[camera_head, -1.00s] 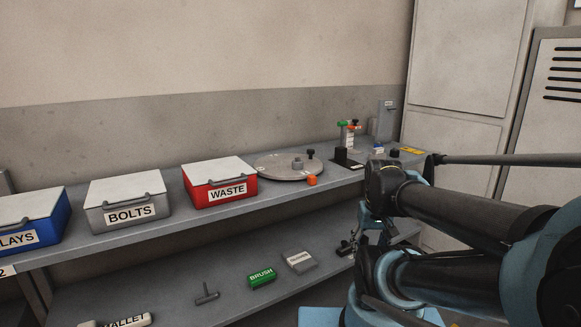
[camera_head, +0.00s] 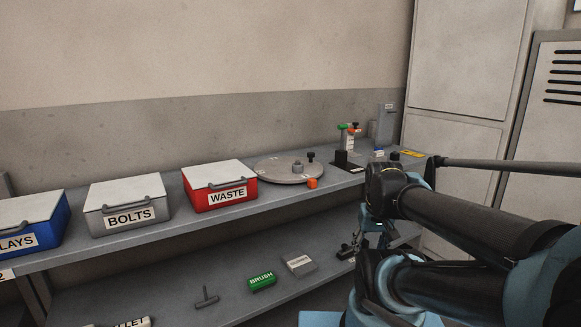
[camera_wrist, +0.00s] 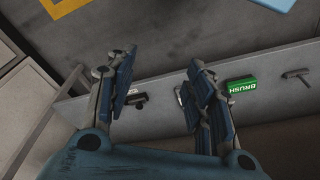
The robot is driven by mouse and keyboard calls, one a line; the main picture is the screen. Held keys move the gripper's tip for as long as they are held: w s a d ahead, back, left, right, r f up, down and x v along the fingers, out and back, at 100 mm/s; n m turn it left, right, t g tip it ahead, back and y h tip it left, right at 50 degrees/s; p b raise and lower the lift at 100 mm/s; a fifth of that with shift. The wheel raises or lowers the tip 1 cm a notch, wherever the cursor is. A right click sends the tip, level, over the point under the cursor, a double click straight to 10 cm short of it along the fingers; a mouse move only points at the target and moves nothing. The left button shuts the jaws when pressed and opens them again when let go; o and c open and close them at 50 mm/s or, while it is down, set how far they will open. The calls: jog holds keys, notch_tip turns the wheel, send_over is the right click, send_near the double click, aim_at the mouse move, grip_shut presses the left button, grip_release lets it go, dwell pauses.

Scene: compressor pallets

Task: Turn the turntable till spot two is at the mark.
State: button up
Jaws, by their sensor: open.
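The turntable (camera_head: 283,178) is a flat grey round disc on the upper shelf, right of the red waste box. A grey knob (camera_head: 298,166) stands near its middle, and a black knob (camera_head: 311,157) stands behind it to the right. An orange piece (camera_head: 312,183) sits at its front right edge; I cannot tell if this is the mark. Small pale labels on the disc are too small to read. My gripper shows in the wrist view (camera_wrist: 158,85), open and empty, with the lower shelf below it, away from the turntable.
The red waste box (camera_head: 233,197) stands left of the turntable, then a grey bolts box (camera_head: 137,220). A black holder with coloured-topped items (camera_head: 345,158) stands to the right. The lower shelf bears a green brush block (camera_head: 262,282), a grey block (camera_head: 299,265) and a T-shaped tool (camera_head: 206,298).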

jog(key=w+a+r, duration=0.2)
jog(key=w+r, duration=0.6)
jog(key=r, duration=0.3)
notch_tip(320, 180, up, 22)
jog(key=m+t, duration=0.2)
send_over(311, 153)
jog(key=s+a, duration=0.1)
jog(key=s, duration=0.6)
jog(key=shift+h, duration=0.4)
jog(key=x, duration=1.7)
jog(key=shift+w+a+f, duration=0.15)
jog(key=shift+w+f, duration=0.1)
jog(key=shift+w, duration=0.15)
grip_shut()
